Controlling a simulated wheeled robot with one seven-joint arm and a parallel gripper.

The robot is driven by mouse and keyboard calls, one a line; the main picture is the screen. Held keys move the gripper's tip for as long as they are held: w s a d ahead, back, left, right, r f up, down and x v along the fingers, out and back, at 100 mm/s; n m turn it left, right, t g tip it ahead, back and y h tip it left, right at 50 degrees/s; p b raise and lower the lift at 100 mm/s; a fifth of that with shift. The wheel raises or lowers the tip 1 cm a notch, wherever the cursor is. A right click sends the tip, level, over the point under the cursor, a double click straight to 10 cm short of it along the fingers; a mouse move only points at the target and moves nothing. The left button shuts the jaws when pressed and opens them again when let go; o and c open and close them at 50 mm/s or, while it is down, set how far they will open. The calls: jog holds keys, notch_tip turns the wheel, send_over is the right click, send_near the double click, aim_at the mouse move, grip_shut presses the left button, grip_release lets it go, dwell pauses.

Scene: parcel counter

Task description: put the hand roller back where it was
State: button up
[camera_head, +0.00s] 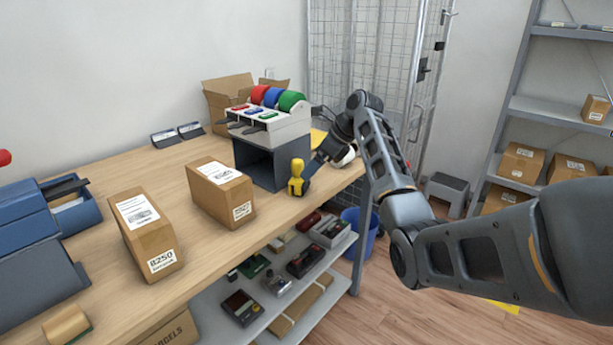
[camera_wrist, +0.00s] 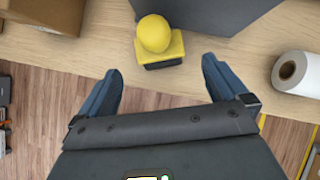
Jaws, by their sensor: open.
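A yellow tool (camera_head: 297,178), which seems to be the hand roller, stands upright near the counter's front edge, beside the dark open-fronted stand. In the wrist view the yellow tool (camera_wrist: 154,36) shows a rounded knob above a yellow block with a dark base. My gripper (camera_wrist: 162,75) is open, with the tool ahead of and roughly between its fingertips, not gripped. In the head view my gripper (camera_head: 315,167) is just right of the tool, its fingers partly hard to make out.
The dark stand (camera_head: 268,165) carries a tape dispenser (camera_head: 268,122) with red, blue and green rolls. A white roll (camera_wrist: 298,73) lies to the right. Two labelled cartons (camera_head: 147,235) (camera_head: 221,193) stand left on the counter (camera_head: 205,250). A shelf with small devices (camera_head: 305,258) is below.

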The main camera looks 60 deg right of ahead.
jog(key=v, duration=0.6)
